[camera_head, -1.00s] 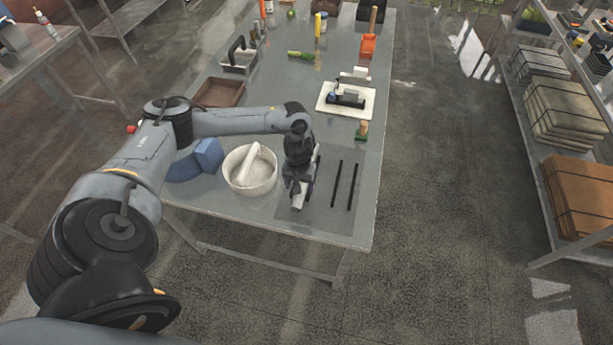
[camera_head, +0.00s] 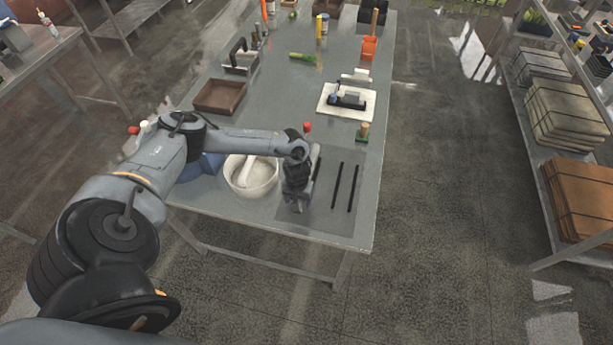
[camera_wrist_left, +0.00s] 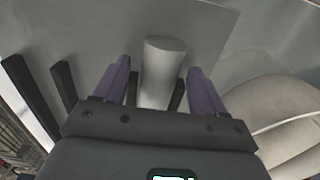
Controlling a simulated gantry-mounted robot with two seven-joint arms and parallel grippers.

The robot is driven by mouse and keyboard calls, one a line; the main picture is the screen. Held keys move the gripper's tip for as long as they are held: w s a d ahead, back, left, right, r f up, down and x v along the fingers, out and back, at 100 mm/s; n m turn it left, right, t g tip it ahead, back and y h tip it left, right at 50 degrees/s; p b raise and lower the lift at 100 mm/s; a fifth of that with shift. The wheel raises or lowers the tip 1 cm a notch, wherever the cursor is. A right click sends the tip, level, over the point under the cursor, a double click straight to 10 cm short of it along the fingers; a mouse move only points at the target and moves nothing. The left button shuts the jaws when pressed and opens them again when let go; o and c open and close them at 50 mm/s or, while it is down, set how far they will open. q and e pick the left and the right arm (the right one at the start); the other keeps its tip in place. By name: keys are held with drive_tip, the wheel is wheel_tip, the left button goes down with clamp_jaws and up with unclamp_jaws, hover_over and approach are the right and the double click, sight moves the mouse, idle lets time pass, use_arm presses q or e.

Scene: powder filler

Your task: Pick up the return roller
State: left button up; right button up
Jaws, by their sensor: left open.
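A light grey cylinder, which looks like the return roller (camera_wrist_left: 163,72), lies between the two purple fingers of my left gripper (camera_wrist_left: 159,66) in the left wrist view. The fingers are apart, one on each side of it. A small gap shows at the upper end of the roller; I cannot tell whether the fingers touch it. In the head view my left gripper (camera_head: 297,204) is over the grey mat (camera_head: 325,211) near the table's front end. My right gripper is not in view.
Black bars (camera_head: 337,187) lie on the mat to the right of the gripper. A white bowl with a pestle-like piece (camera_head: 252,188) stands close on the left. A brown tray (camera_head: 219,96) and a white tray (camera_head: 346,114) stand farther back. A small red-capped item (camera_head: 307,127) stands behind the wrist.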

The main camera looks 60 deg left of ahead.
use_arm(q)
drive_tip(key=c, duration=1.3)
clamp_jaws()
drive_tip(key=shift+r, duration=0.2)
